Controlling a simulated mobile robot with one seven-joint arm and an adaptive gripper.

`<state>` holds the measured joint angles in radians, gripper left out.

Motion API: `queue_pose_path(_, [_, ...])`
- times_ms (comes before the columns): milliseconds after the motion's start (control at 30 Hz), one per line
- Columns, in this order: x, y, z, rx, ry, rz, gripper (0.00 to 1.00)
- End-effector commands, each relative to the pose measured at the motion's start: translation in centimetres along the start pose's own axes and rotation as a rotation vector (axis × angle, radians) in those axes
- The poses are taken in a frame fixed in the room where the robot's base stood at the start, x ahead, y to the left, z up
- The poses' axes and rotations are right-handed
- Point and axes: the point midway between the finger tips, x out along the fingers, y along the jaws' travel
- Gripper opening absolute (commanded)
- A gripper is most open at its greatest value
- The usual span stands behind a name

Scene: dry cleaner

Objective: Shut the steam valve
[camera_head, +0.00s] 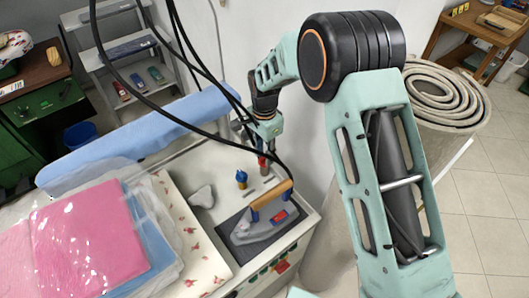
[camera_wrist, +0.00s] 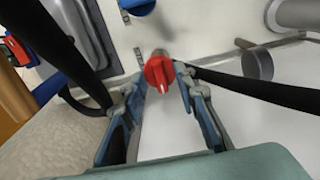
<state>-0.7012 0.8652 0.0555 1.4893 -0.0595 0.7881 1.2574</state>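A round red valve knob (camera_wrist: 158,70) with a pale pointer mark shows in the wrist view, on a short metal stem at the pale surface. My gripper (camera_wrist: 162,82) has its two fingers spread on either side of the knob. Whether the fingertips touch it I cannot tell. In the head view my gripper (camera_head: 265,150) points down at the back of the white worktop, and the red knob (camera_head: 262,165) shows just below it, partly hidden. A blue knob (camera_head: 241,178) stands to its left; it also shows at the top of the wrist view (camera_wrist: 138,6).
An iron (camera_head: 258,228) with a wooden handle rests on a dark plate in front of the knobs. Black cables hang close to my gripper. Folded pink cloth (camera_head: 85,240) lies left. A wall stands behind. A metal cylinder (camera_wrist: 257,65) shows right in the wrist view.

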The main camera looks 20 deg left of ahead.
Motion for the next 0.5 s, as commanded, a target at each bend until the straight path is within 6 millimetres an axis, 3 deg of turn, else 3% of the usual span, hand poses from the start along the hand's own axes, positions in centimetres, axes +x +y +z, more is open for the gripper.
queue_pose_path(133, [0.0,0.0,-0.01,0.0,0.0,0.0,0.26])
queue_pose_path(367, [-0.02,0.01,-0.01,0.0,0.0,0.0,0.01])
queue_pose_path(500, [-0.03,0.01,-0.01,0.0,0.0,0.0,0.0])
